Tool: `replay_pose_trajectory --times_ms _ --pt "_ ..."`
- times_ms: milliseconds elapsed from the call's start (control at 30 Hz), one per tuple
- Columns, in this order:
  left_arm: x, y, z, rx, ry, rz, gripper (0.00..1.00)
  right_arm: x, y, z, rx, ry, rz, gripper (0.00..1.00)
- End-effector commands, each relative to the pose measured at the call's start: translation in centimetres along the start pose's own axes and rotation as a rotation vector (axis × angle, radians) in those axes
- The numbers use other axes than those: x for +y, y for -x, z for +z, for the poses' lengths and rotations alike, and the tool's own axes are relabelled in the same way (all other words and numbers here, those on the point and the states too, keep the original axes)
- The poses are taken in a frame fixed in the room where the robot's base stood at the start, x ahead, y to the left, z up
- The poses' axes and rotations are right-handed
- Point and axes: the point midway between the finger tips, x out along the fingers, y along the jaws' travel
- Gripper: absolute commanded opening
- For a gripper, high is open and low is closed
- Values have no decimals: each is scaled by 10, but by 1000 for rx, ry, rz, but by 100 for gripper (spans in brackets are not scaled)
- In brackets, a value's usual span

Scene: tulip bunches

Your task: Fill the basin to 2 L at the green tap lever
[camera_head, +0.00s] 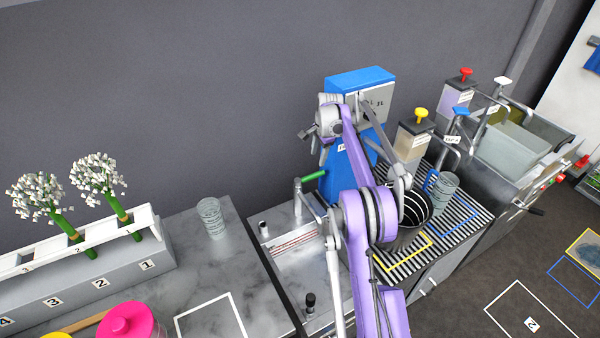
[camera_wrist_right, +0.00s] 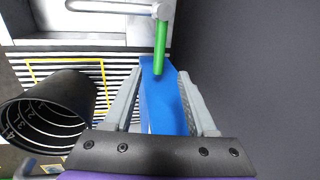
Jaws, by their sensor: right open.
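The green tap lever (camera_head: 313,176) sticks out from the tap post (camera_head: 298,198) in the head view. In the right wrist view the lever (camera_wrist_right: 160,48) lies just beyond the fingertips, between their lines and apart from them. My right gripper (camera_head: 308,140) is open and empty, above the lever; it also shows in the wrist view (camera_wrist_right: 163,100). The basin (camera_head: 416,207) is a dark round vessel on the striped grating, partly behind my right arm. In the wrist view the basin (camera_wrist_right: 50,108) shows white level marks inside; I cannot make out water. My left gripper is not in view.
A blue stand (camera_head: 338,178) rises close behind the lever. A yellow outline (camera_head: 411,262) marks the grating (camera_head: 462,231). A clear beaker (camera_head: 443,192) and dispensers with a yellow knob (camera_head: 421,113) and red knob (camera_head: 465,74) stand right. A glass (camera_head: 211,217) stands left.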

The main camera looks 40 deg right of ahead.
Motion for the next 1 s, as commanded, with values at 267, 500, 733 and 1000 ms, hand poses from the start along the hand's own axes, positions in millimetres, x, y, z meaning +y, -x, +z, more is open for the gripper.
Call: replay_pose_trajectory --times_ms 267,500,733,1000 --pt "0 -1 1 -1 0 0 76 0 -45 1 -1 2 0 57" --pt "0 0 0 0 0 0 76 0 -86 1 -1 3 0 57" --pt "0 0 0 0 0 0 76 0 -103 1 0 3 0 57" --pt "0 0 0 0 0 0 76 0 -105 1 0 3 0 57"
